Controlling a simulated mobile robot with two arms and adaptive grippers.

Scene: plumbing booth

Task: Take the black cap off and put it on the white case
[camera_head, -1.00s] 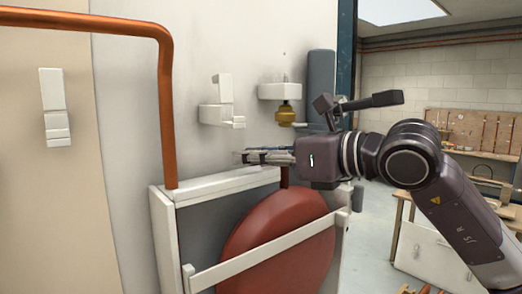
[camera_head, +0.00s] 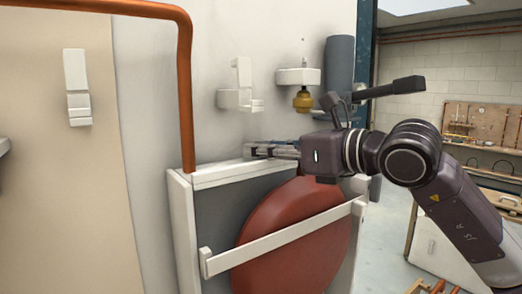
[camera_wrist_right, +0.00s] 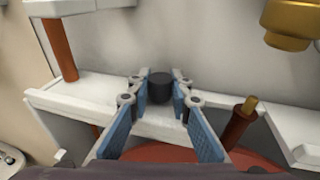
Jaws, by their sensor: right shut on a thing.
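The black cap (camera_wrist_right: 160,87) is a short dark cylinder. In the right wrist view it sits between the fingertips of my right gripper (camera_wrist_right: 160,92), which is shut on it. The white case (camera_head: 181,225) has a pale top ledge and a red round body in front. My left gripper is not in view.
A copper pipe (camera_head: 186,110) rises at the case's left. White wall brackets (camera_head: 241,95) and a brass fitting (camera_head: 302,99) are above the gripper.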

